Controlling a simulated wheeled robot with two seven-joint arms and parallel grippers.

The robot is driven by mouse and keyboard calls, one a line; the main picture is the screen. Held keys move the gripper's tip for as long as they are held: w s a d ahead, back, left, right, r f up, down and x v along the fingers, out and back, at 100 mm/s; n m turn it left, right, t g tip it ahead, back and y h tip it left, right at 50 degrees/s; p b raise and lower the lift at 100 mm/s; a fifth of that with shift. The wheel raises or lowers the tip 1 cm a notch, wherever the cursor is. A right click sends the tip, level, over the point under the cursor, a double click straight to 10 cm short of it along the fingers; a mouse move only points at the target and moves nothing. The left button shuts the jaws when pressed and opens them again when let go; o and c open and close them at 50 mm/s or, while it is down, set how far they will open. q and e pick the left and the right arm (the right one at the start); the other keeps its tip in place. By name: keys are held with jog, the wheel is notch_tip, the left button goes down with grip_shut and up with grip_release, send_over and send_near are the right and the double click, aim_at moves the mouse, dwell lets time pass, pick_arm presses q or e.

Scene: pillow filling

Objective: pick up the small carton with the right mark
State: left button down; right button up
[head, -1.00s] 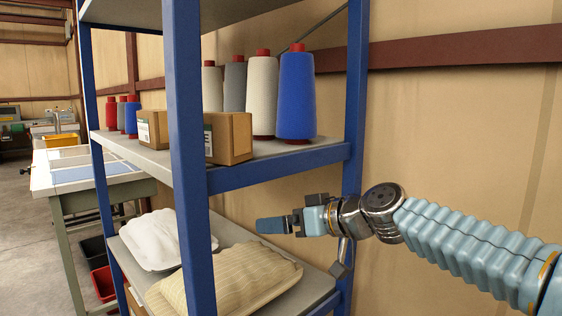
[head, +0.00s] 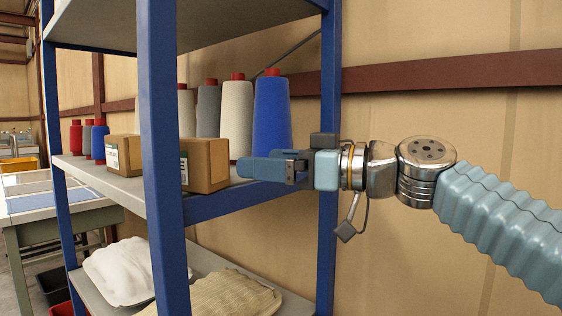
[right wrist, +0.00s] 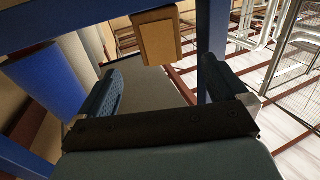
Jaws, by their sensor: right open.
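Two small brown cartons stand on the middle shelf (head: 235,190). The nearer carton (head: 206,164) is just left of my right gripper, and the blue post hides part of its label. The farther carton (head: 122,153) stands left of the post and shows a white and green label. My right gripper (head: 245,168) is open and empty at the shelf's front edge, pointing left toward the nearer carton with a small gap. In the right wrist view a carton (right wrist: 158,40) shows ahead, between the two fingers and apart from them. The marks are too small to read. My left gripper is out of view.
Several thread cones stand behind the cartons; the blue cone (head: 271,115) is close behind my right gripper. Blue posts (head: 163,200) frame the shelf front. A work table (head: 60,205) stands at far left.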

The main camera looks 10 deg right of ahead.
aim_at(212, 162)
pick_arm(q)
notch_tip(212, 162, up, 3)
jog(key=p, duration=0.2)
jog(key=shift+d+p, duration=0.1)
jog(key=shift+p, duration=0.2)
pick_arm(e)
jog(key=x, duration=1.2)
jog(key=shift+w+a, duration=0.15)
jog(key=c, duration=1.1)
jog(key=shift+s+a, duration=0.2)
jog(key=shift+s, duration=0.3)
jog(key=shift+s+a, duration=0.2)
jog(key=shift+s, duration=0.3)
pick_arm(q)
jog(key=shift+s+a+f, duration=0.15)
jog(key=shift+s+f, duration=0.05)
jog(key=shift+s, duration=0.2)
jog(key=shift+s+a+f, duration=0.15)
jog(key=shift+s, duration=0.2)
pick_arm(e)
jog(key=o, duration=1.1)
jog(key=shift+a+f, duration=0.1)
